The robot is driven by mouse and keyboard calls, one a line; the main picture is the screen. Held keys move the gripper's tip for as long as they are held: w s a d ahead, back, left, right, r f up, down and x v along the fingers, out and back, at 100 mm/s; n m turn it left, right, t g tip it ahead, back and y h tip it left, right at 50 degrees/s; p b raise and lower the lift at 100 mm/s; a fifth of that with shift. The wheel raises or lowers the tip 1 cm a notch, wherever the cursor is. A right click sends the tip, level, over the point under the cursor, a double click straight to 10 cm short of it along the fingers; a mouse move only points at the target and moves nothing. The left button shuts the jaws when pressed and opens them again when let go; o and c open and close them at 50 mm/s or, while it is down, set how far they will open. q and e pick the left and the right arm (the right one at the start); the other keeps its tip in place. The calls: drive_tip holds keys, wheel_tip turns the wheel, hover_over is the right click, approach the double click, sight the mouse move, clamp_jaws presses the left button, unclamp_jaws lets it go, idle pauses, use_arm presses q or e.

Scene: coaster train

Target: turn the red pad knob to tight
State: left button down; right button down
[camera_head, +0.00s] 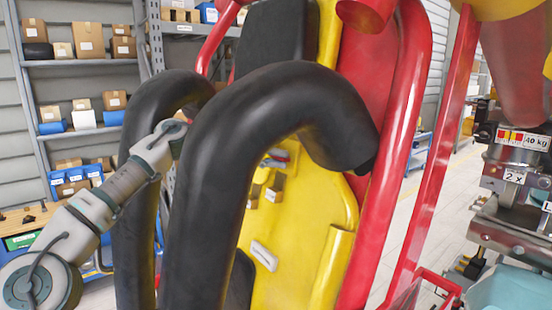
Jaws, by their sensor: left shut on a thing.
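Two thick black padded bars curve over the yellow and red coaster seat, the near one (225,160) in front of the far one (133,190). My left arm comes in from the left, and its gripper (172,133) reaches between the two bars. A small red part, which I take for the red pad knob (177,148), shows at the gripper. The gripper is shut on it. The near bar hides most of the fingers and knob, so the knob's turn cannot be read. My right gripper is not in view.
The yellow seat back (310,235) and red frame tubes (385,190) stand close behind the bars. Shelves with boxes (88,40) line the left wall. A metal device labelled 40 kg (515,165) stands at the right. Bare floor shows between.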

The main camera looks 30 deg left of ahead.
use_arm(q)
drive_tip(key=shift+w+a+f, duration=0.1)
drive_tip(key=shift+f, duration=0.2)
drive_tip(key=c, duration=1.3)
unclamp_jaws()
drive_tip(key=shift+a+r, duration=0.1)
drive_tip(key=shift+o, duration=0.2)
drive_tip(key=shift+w+a, duration=0.3)
drive_tip(key=shift+a, duration=0.05)
drive_tip(key=v, duration=1.2)
drive_tip(key=shift+w, duration=0.1)
